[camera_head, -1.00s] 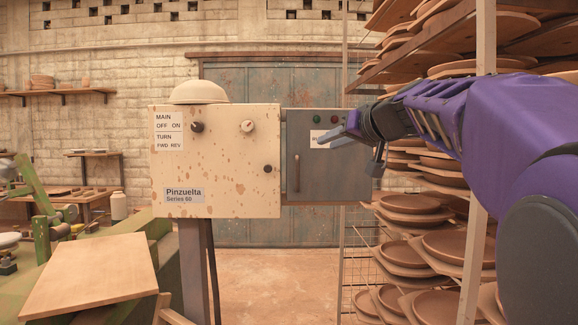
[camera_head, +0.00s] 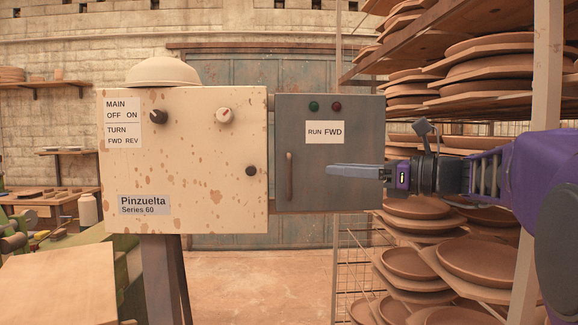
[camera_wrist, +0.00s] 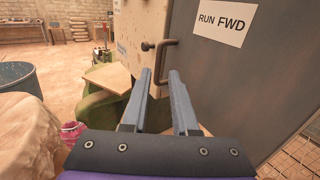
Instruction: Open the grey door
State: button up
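The grey door (camera_head: 350,165) is the front of a grey box joined to the right side of the cream cabinet (camera_head: 200,150). It looks shut. A dark vertical bar handle (camera_head: 289,177) sits near its left edge, and the handle (camera_wrist: 163,58) also shows in the wrist view. A label on the door reads RUN FWD, with green and red lamps above. My gripper (camera_head: 330,171) is to the right of the handle, its fingers pointing left across the door. In the wrist view my gripper (camera_wrist: 160,74) is open and empty, with the handle just beyond its fingertips.
A tall rack of clay plates (camera_head: 430,210) stands to the right, behind my arm. A wooden board (camera_head: 60,285) is at lower left. The floor (camera_head: 265,285) below the box is clear.

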send_over(290, 197)
jog(key=shift+w+a, duration=0.1)
jog(key=shift+w, duration=0.15)
dwell(0.3)
grip_shut()
dwell(1.4)
